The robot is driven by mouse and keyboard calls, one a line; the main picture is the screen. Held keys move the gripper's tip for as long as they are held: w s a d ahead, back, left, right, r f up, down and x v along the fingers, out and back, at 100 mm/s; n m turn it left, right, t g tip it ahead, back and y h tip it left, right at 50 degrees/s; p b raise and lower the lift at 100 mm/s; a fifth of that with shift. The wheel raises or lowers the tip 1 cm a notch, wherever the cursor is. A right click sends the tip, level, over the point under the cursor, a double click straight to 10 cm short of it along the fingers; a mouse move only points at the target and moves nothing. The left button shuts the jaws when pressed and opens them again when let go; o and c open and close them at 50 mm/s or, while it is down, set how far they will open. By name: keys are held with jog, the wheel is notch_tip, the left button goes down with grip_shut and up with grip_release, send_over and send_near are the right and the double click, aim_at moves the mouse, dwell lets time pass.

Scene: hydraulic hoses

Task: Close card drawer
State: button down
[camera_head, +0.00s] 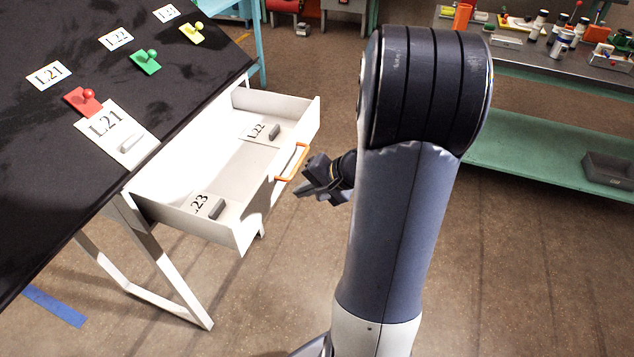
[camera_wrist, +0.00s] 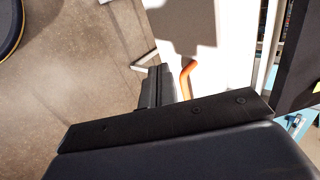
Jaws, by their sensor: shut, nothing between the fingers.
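The white card drawer (camera_head: 225,175) is pulled out from under the black-topped table. Its front panel carries an orange handle (camera_head: 292,162). Inside the drawer lie card L22 (camera_head: 258,131) and card L23 (camera_head: 205,206), each with a grey grip. My gripper (camera_head: 308,190) is shut and empty, just outside the drawer front, to the right of the handle. In the wrist view the shut fingers (camera_wrist: 159,84) are beside the orange handle (camera_wrist: 187,78); I cannot tell whether they touch the drawer front.
On the black tabletop (camera_head: 60,130) lies card L21 (camera_head: 117,133), near red, green and yellow knobbed pieces and several labels. A green-shelved workbench (camera_head: 540,140) with parts stands at the right. The floor (camera_head: 500,270) between is clear.

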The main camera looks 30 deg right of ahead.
aim_at(270, 191)
jog(key=w+a, duration=0.1)
jog(key=w+a+f, duration=0.1)
jog(key=w+a+p, duration=0.1)
jog(key=shift+w+f, duration=0.35)
jog(key=shift+w, duration=0.05)
jog(key=shift+w+a, duration=0.35)
jog(key=shift+w, duration=0.1)
jog(key=shift+f, duration=0.1)
jog(key=shift+w+a, duration=0.35)
jog(key=shift+w, duration=0.05)
jog(key=w+a, duration=0.5)
jog(key=w, duration=0.1)
jog(key=w+a+b, duration=0.1)
jog(key=w+a, duration=0.4)
jog(key=w, duration=0.2)
jog(key=w+a+b, duration=0.1)
jog(key=w+a, duration=0.4)
jog(key=w, duration=0.1)
jog(key=shift+w+a, duration=0.2)
jog(key=shift+w, duration=0.25)
jog(key=shift+a+r, duration=0.1)
jog(key=shift+r, duration=0.15)
